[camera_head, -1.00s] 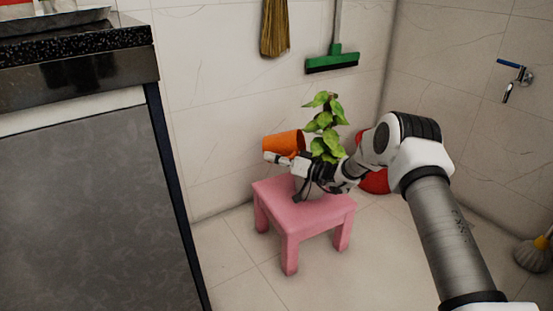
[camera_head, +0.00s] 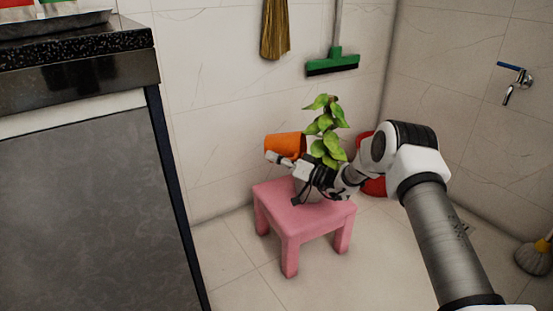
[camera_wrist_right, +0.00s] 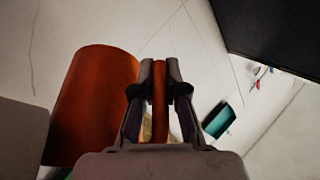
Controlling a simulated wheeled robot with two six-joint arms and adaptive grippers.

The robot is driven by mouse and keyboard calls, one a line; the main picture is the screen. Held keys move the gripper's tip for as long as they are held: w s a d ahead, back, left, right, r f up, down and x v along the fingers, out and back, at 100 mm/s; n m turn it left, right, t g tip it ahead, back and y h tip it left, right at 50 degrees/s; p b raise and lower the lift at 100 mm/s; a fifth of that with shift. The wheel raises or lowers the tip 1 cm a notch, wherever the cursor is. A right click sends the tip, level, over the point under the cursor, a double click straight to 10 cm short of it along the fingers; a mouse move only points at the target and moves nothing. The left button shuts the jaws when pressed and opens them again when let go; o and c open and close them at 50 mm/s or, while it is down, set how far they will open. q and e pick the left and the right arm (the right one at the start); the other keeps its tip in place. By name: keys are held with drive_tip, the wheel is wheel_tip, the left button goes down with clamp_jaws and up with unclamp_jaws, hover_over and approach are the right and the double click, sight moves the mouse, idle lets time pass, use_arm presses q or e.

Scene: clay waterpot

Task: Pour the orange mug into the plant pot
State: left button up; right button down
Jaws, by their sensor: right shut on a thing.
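The orange mug (camera_head: 284,144) is held in the air above the back left of the pink stool (camera_head: 290,218), tilted, just left of the plant. My right gripper (camera_head: 284,161) is shut on the mug's handle; in the right wrist view the handle (camera_wrist_right: 160,100) is between the fingers and the mug body (camera_wrist_right: 95,105) is at left. The leafy green plant (camera_head: 326,130) rises above the stool, behind my right gripper. Its pot is mostly hidden by my gripper and wrist. I cannot see anything inside the mug. My left gripper is not in view.
A grey counter (camera_head: 80,190) with a dark top fills the left side. A red object (camera_head: 374,187) lies partly hidden behind my right arm. A broom (camera_head: 275,28) and a green squeegee (camera_head: 332,64) hang on the wall. A tap (camera_head: 514,80) is on the right wall.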

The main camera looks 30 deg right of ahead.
drive_tip(key=shift+r, duration=0.1)
idle(0.3)
drive_tip(key=shift+s+d+r+t+y, duration=0.2)
drive_tip(key=shift+r+t+y, duration=0.2)
drive_tip(key=shift+t, duration=0.2)
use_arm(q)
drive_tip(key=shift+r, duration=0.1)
